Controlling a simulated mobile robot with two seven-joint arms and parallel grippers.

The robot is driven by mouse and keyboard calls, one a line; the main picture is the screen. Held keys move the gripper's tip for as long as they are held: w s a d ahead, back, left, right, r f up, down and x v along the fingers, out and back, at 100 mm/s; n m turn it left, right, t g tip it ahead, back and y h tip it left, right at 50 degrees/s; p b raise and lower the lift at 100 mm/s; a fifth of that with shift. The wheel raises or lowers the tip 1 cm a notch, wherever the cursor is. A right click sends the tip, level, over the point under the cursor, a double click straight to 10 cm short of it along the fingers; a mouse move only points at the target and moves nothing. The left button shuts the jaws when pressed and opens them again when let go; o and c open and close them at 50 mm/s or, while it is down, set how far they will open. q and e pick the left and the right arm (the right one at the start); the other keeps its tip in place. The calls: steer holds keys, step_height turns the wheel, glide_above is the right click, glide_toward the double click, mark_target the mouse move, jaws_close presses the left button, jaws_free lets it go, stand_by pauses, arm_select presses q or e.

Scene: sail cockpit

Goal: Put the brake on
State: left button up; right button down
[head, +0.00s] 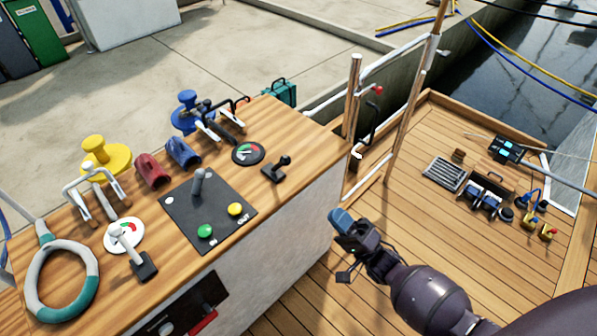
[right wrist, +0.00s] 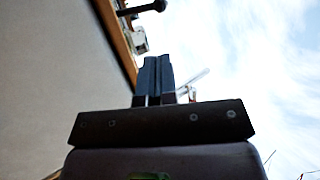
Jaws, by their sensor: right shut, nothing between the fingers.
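The wooden console carries several levers, and I cannot tell which is the brake. A grey lever (head: 198,183) stands upright on a black panel (head: 181,228) with a green and a yellow button. A black lever (head: 280,168) stands near the console's right edge; a dark knobbed lever (right wrist: 148,8) shows at the top of the right wrist view. A white lever (head: 122,236) on a black base stands at the front. My right gripper (head: 343,222) is shut and empty, off the console's right side and apart from the levers. Its fingers (right wrist: 154,80) are together.
The console top (head: 150,200) also holds a yellow winch (head: 105,158), a blue winch (head: 188,112), gauges and a ring-shaped handle (head: 62,280). A wooden-posted rail (head: 352,105) stands behind my right gripper. Tools and a metal grate (head: 444,173) lie on the deck at right.

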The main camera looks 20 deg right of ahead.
glide_toward(280, 165)
step_height(280, 165, up, 4)
steer(key=w, duration=0.2)
steer(key=shift+a+x, duration=0.25)
steer(key=shift+x, duration=1.05)
steer(key=shift+s, duration=0.1)
steer(key=shift+r, duration=0.15)
